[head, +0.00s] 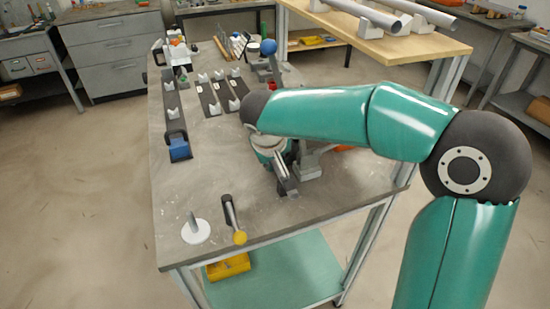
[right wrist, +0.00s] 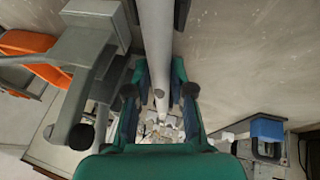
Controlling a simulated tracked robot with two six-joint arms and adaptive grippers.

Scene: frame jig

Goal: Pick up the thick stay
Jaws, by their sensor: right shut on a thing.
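A pale grey round tube, which looks like the thick stay (right wrist: 155,35), runs down from the top edge of the right wrist view, between my fingers. My right gripper (right wrist: 159,92) is shut on it, with a dark-padded finger on each side. In the head view my right gripper (head: 285,178) is low over the right-hand part of the grey bench top (head: 225,190). My own arm covers much of that spot, so I cannot make out the stay clearly there. My left gripper is not in view.
A grey stand (right wrist: 80,60) and an orange object (right wrist: 30,42) are close beside the gripper. A blue-ended clamp (head: 180,147), dark rails with pale supports (head: 212,98), a white disc with a peg (head: 195,230) and a yellow-ended tool (head: 233,220) occupy the bench.

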